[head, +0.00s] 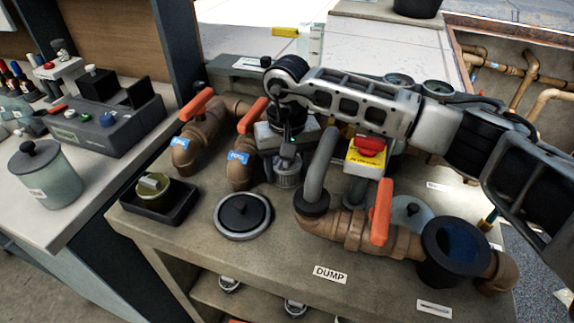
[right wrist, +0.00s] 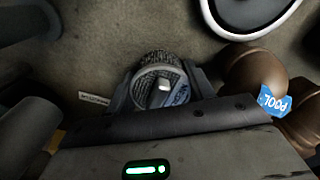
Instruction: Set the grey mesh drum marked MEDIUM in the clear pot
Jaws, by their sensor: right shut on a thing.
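My right gripper (head: 287,155) is shut on a grey mesh drum (head: 287,174), which hangs below it near the POOL pipe. In the right wrist view the drum (right wrist: 158,84) sits between the fingers, its blue label only partly readable. An open, dark-rimmed pot (head: 428,262) with a dark blue inside stands at the right end of the brown piping, well to the right of the gripper. I cannot tell whether its wall is clear. A pale translucent jar (head: 57,184) with a dark lid stands on the left counter. My left gripper is out of view.
A black tray (head: 180,208) holds a small olive canister (head: 152,187). Orange-handled brown pipes, a grey pipe (head: 318,165) and a red-and-yellow switch box (head: 367,155) stand around the gripper. Front bench space near DUMP (head: 330,274) is clear.

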